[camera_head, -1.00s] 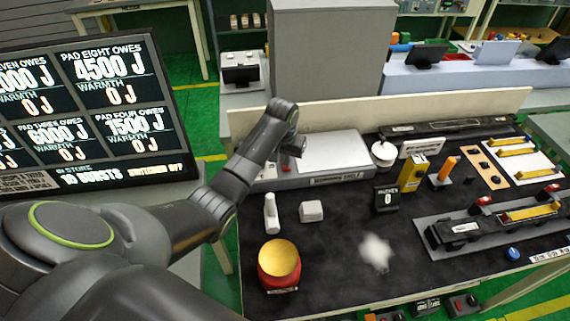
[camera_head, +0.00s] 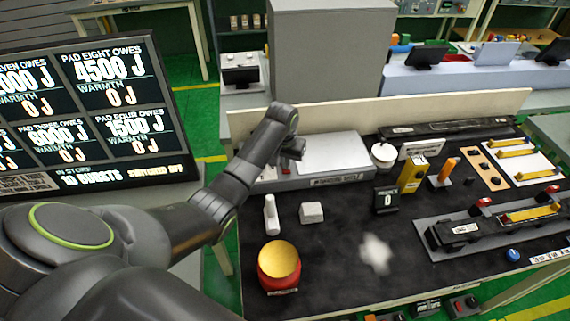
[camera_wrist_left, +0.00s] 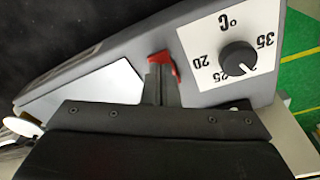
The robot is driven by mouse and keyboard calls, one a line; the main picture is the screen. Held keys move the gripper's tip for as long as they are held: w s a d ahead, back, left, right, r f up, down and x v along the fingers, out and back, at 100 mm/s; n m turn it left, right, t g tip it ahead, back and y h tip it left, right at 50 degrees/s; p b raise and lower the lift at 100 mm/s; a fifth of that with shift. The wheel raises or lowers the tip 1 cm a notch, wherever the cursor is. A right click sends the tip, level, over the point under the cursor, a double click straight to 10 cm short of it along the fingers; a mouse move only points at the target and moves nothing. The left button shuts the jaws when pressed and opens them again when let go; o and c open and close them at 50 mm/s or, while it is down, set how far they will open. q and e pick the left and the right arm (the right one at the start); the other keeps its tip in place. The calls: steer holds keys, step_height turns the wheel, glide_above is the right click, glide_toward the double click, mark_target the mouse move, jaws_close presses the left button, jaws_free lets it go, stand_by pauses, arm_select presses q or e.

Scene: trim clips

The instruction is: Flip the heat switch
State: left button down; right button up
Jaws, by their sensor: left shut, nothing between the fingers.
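The heat switch is a small red lever (camera_wrist_left: 165,62) on the grey heated unit (camera_wrist_left: 225,97), beside a black dial (camera_wrist_left: 238,58) on a white temperature scale in the left wrist view. My left gripper (camera_wrist_left: 158,80) is shut and empty, its fingertips right at the red lever. They hide part of it, and I cannot tell if they touch. In the head view my left gripper (camera_head: 291,154) is at the left end of the unit with the pale top plate (camera_head: 330,151); the switch is hidden there. My right gripper is not in view.
A screen (camera_head: 95,110) at the left appears to read "switched off" on its bottom line. On the dark table are a yellow-topped red button (camera_head: 279,265), a small white block (camera_head: 311,212) and a white bottle-like item (camera_head: 271,214). A pale wall (camera_head: 450,106) runs behind.

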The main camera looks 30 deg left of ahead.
arm_select(q)
steer(key=shift+r+p, duration=2.2)
steer(key=shift+p, duration=0.2)
step_height(320, 180, up, 2)
steer(key=shift+r+p, duration=0.1)
steer(key=shift+p, duration=0.45)
